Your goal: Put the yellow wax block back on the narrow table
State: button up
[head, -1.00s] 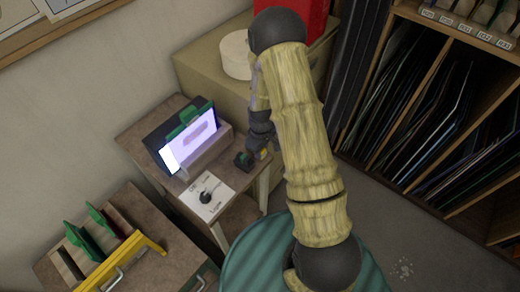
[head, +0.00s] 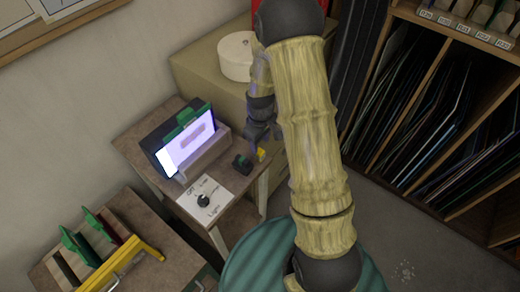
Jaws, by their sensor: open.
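The small yellow wax block (head: 261,155) sits at the right edge of the narrow table (head: 150,140), beside a small dark object (head: 242,162). My gripper (head: 262,140) is open just above and behind the block. It looks apart from the block, though the arm partly hides the fingers and I cannot tell the exact gap.
A lit panel with a green clip (head: 190,145) stands in a holder on the table. A white card with a black knob (head: 204,200) lies in front. A white round tub (head: 236,56) stands on the beige cabinet behind. A rack (head: 410,120) is at right.

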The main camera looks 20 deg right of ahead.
aim_at(260, 151)
notch_tip(260, 151, up, 6)
jog(key=shift+f+b, duration=0.1)
jog(key=shift+b, duration=0.35)
jog(key=shift+w, duration=0.15)
jog(key=shift+a, duration=0.1)
jog(key=s+r+m+t, duration=0.2)
jog(key=s+r+m, duration=0.5)
jog(key=s, duration=0.7)
notch_tip(260, 151, up, 2)
jog(key=shift+s+r+t, duration=0.1)
jog(key=shift+s+t, duration=0.1)
jog(key=shift+t, duration=0.1)
jog(key=shift+a, duration=0.1)
